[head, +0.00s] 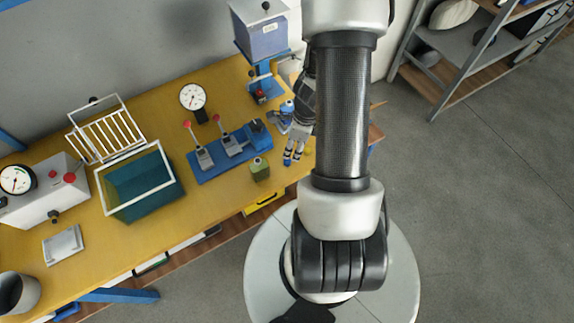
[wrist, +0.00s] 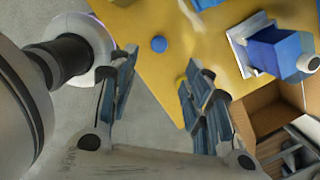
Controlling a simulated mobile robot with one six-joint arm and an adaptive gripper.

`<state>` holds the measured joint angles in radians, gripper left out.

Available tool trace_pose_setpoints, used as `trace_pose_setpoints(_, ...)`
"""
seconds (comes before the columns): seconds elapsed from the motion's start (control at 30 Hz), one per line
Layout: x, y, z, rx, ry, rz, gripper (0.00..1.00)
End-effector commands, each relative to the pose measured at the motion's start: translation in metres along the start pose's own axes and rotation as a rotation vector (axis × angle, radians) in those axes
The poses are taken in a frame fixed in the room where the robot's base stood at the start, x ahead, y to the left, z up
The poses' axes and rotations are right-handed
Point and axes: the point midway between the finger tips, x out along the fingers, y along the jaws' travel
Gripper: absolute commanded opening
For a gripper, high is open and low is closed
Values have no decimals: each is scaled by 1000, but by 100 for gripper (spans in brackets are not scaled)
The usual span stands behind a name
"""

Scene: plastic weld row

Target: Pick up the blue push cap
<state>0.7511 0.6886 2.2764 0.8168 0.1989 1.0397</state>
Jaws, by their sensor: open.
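The blue push cap (wrist: 158,43) shows in the wrist view as a small round blue disc on the yellow bench top, near the bench edge. My gripper (wrist: 158,68) is open and empty. Its two blue-grey fingers stand apart, and the cap appears between their lines, a little beyond the tips. In the head view my gripper (head: 286,139) is over the right end of the bench, partly hidden by my arm. A blue rounded piece shows beside it there; I cannot tell whether it is the cap.
A blue fixture with red-knobbed levers (head: 228,147) and a green bottle (head: 260,169) stand left of my gripper. A blue-and-grey press (head: 262,40) stands behind. A teal bin (head: 138,186) is farther left. In the wrist view, a blue stand (wrist: 278,50) is at right.

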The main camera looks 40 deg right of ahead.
Motion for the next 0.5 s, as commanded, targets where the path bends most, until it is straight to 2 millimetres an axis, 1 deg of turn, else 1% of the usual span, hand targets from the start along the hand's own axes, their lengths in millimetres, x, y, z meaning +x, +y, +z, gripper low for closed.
trace_pose_setpoints(0.03,16,0,-1,-1,0,1,45)
trace_pose_setpoints(0.13,28,0,0,-2,0,-1,45)
trace_pose_setpoints(0.2,34,0,0,-3,0,-1,45)
trace_pose_setpoints(0.43,42,0,1,-2,0,-1,45)
trace_pose_setpoints(0.5,47,0,2,-4,0,-1,45)
